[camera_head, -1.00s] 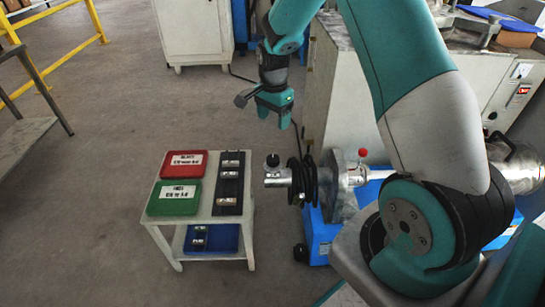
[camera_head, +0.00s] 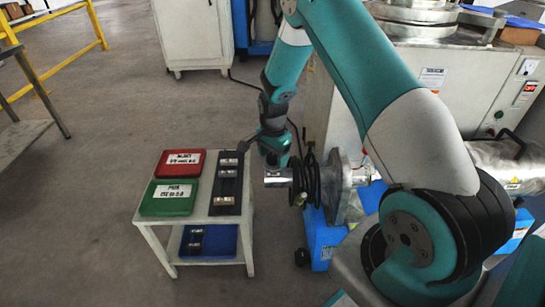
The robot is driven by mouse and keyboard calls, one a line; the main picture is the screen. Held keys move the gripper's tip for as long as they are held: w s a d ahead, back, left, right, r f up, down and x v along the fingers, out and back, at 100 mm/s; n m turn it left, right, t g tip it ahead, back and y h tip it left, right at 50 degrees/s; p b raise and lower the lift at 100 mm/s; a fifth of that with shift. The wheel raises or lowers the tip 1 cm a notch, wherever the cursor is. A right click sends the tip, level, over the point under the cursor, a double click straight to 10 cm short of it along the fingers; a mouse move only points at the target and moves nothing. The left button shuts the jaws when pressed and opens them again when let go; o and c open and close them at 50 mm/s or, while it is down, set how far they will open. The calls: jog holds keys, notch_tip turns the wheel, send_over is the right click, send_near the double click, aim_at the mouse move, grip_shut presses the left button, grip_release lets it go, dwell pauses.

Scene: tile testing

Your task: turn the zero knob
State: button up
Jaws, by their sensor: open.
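My gripper (camera_head: 275,156) is teal and points down at the left end of a silver cylinder (camera_head: 278,178). The small black knob on top of the cylinder's end is now hidden by the gripper. My gripper is open, with its fingers down over the place of that knob. I cannot tell whether they touch it. I see no readable label for a zero knob.
A small white table (camera_head: 203,222) beside the gripper holds a red tray (camera_head: 180,162), a green tray (camera_head: 168,197) and a dark tray (camera_head: 226,183) with metal pieces. Black coiled cable (camera_head: 305,182) hangs just right of the gripper.

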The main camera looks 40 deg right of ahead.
jog(key=shift+c, duration=0.5)
jog(key=c, duration=0.8)
jog(key=shift+c, duration=0.2)
jog(key=shift+r+n+p, duration=0.15)
jog(key=shift+n+p, duration=0.15)
jog(key=shift+p, duration=0.1)
jog(key=shift+r+n+p, duration=0.1)
jog(key=shift+n+p, duration=0.85)
jog(key=shift+n, duration=0.05)
jog(key=n+p, duration=0.2)
jog(key=shift+n, duration=0.3)
jog(key=n+p, duration=0.2)
jog(key=n, duration=0.1)
jog(key=shift+w+n+p, duration=0.15)
jog(key=shift+n+p, duration=0.55)
jog(key=shift+n, duration=1)
